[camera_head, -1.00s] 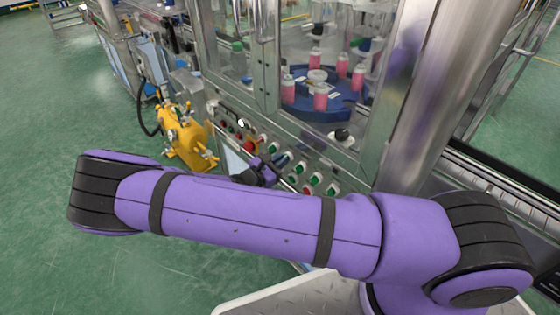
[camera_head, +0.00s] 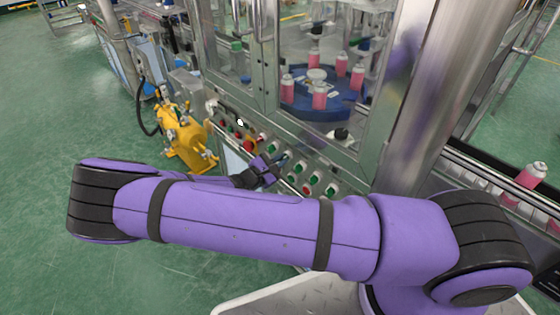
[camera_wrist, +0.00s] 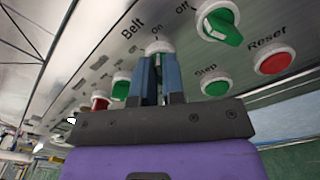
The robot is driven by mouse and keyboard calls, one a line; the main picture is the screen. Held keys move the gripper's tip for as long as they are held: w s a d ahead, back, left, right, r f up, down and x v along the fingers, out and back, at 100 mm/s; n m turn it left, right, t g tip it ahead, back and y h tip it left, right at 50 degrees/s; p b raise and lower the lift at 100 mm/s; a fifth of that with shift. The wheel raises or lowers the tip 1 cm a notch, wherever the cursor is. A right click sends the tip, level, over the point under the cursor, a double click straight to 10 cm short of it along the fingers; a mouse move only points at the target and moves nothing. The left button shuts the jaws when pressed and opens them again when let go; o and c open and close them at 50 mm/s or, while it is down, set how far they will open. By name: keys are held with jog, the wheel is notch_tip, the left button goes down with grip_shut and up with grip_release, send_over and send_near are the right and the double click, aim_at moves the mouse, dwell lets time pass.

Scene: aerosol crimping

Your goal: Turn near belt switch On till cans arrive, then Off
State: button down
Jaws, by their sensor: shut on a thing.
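My gripper (camera_wrist: 158,72) is shut on a belt switch on the machine's control panel; its white collar (camera_wrist: 158,47) shows between and beyond the blue fingers. The fingers hide most of its knob, so I cannot read its setting. The words "Belt" and "On" are printed near it. In the head view my gripper (camera_head: 283,160) is at the panel, partly behind my arm. A pink can (camera_head: 526,182) with a pale top is on the belt (camera_head: 487,172) at the right, with part of another pink can at the right edge.
A green knob (camera_wrist: 220,25), a green Step button (camera_wrist: 216,86) and a red Reset button (camera_wrist: 273,61) are close by on the panel. Several pink cans stand on a blue turntable (camera_head: 310,112) behind the glass. A yellow device (camera_head: 187,145) is at the left.

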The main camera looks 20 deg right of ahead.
jog(key=c, duration=1.2)
grip_release()
jog(key=shift+a, duration=0.1)
jog(key=v, duration=1)
jog(key=shift+s+a, duration=0.15)
jog(key=shift+a, duration=0.15)
